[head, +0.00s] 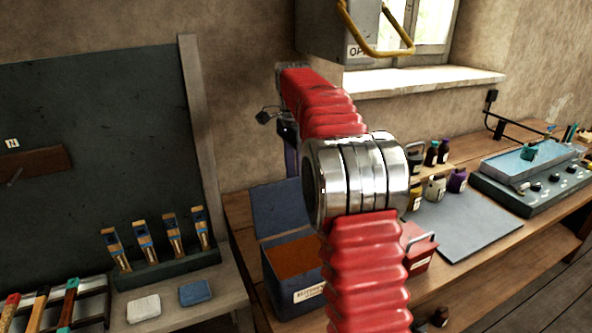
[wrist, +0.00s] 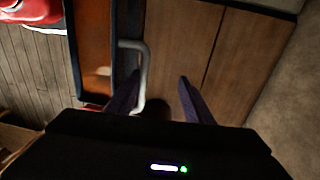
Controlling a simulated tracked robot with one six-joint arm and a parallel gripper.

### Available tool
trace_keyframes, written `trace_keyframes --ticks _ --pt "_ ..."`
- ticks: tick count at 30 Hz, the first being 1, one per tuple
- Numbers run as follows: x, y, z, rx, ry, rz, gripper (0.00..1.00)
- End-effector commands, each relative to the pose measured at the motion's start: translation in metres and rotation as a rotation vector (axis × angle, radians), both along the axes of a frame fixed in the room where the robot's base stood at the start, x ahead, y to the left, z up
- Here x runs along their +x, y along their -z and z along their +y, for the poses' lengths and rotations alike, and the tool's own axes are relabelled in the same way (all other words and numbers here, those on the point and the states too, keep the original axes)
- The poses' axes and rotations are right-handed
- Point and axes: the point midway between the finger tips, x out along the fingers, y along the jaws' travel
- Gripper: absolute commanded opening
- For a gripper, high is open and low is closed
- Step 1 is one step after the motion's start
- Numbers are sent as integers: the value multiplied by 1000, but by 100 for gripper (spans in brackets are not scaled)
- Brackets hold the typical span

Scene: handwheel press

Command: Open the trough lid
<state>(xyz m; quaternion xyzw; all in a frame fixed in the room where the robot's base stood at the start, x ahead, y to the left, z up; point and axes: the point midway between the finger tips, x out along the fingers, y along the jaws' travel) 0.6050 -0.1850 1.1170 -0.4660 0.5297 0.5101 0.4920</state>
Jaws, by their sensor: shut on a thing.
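The blue trough (head: 292,290) stands on the bench in the head view, with an orange-brown inside and a pale label on its front. Its blue-grey lid (head: 278,205) stands roughly upright at the back, so the trough is open. In the wrist view, the trough's orange inside (wrist: 97,40) shows left of the dark lid edge, and a grey metal handle (wrist: 145,65) stands out from the lid. In the head view, my red arm mostly hides the gripper.
A red box (head: 417,250) with a metal handle stands right of the trough, partly behind my arm. Several bottles (head: 437,187), a grey mat (head: 475,225) and a blue tray (head: 520,163) are farther right. A grey cabinet (head: 345,35) with a yellow handle hangs above.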

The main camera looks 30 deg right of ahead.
Motion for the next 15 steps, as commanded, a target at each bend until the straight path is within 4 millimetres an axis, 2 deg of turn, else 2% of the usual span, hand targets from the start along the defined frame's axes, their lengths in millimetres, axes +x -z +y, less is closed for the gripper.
trace_keyframes --ticks 5,15 --pt "5 -9 -1 -6 -1 -18 30" --pt "6 -50 0 -5 -3 -19 28"
